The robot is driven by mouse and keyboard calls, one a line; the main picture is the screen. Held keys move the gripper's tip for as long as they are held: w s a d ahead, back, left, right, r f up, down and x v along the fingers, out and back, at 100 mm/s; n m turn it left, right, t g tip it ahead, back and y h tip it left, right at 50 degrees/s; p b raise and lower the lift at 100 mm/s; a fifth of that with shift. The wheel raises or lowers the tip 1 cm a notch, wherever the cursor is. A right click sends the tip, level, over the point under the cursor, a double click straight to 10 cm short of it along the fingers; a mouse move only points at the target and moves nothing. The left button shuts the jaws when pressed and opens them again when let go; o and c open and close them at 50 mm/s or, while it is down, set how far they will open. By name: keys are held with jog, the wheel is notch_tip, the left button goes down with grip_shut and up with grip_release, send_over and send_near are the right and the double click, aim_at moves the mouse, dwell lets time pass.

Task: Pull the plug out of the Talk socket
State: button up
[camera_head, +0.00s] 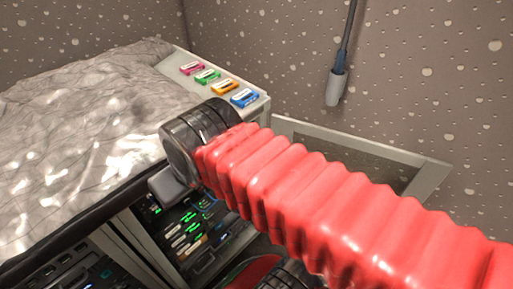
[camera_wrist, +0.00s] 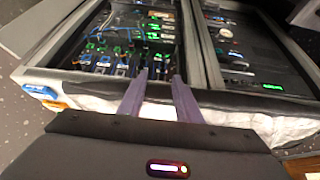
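My gripper (camera_wrist: 160,76) shows in the wrist view as two purple-grey fingers with a gap between them; it is open and nothing is seen held. Its tips point toward a rack panel (camera_wrist: 150,38) with green-lit labels and a row of blue parts (camera_wrist: 105,64), which may be sockets or plugs. I cannot read which one is Talk, and I cannot make out its plug for sure. In the head view my red arm covers much of the scene, and the lit rack panel (camera_head: 190,228) shows just below my wrist.
A crumpled silvery cover (camera_head: 75,125) lies over the top at the left. Pink, green, orange (camera_head: 225,87) and blue (camera_head: 244,98) labelled pieces sit on the grey edge strip. A grey item (camera_head: 337,88) hangs on a cord by the wall. A second panel (camera_wrist: 250,60) stands at right.

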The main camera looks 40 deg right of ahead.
jog(key=shift+o, duration=0.9)
jog(key=shift+f, duration=0.1)
jog(key=w+d+f+m+g+y, duration=0.1)
jog(key=d+f+m+y, duration=0.3)
jog(key=f+m, duration=0.4)
jog(key=w+d+f+m+g+y, duration=0.25)
jog(key=d+f+m, duration=0.25)
jog(key=f+m, duration=0.3)
jog(key=w+d+f+m+t+y, duration=0.1)
jog(key=w+d+f+m+t, duration=0.1)
jog(key=w+d+m+t, duration=0.65)
jog(key=d+f+m+t+h, duration=0.1)
jog(key=d+m+t+h, duration=0.1)
jog(key=d+m, duration=0.3)
jog(key=s+d+f+m+t+h, duration=0.1)
jog(key=d+f+m+t+h, duration=0.1)
jog(key=d+m+h, duration=0.3)
jog(key=d+m+t, duration=0.1)
jog(key=d, duration=0.3)
jog(key=shift+d, duration=0.3)
jog(key=shift+w, duration=0.1)
